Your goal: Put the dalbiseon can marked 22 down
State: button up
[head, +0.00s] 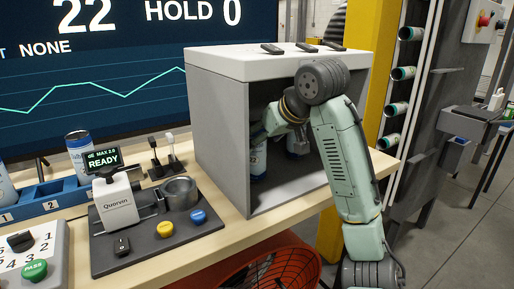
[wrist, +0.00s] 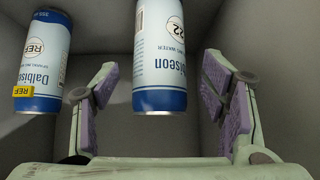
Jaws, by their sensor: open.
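The Dalbiseon can marked 22 (wrist: 160,60) is white and blue and stands upright inside the grey box (head: 222,130). In the wrist view it is in the middle, ahead of my gripper (wrist: 158,85), between the lines of its two fingers. The fingers are spread wide with a gap on each side of the can. In the head view my gripper (head: 282,122) is inside the box, partly hidden by my arm, and the can marked 22 (head: 257,162) shows below it. A second Dalbiseon can, marked REF (wrist: 40,65), stands to the left in the wrist view.
The box's walls and top enclose my gripper; its front is open. Left of it are a Quorvin device (head: 117,203) reading READY, a grey cup (head: 180,192) and a blue numbered rack (head: 45,198). A screen (head: 90,70) shows 22 and HOLD 0.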

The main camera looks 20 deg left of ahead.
jog(key=v, duration=0.7)
jog(key=shift+d+f, duration=0.1)
dwell(1.0)
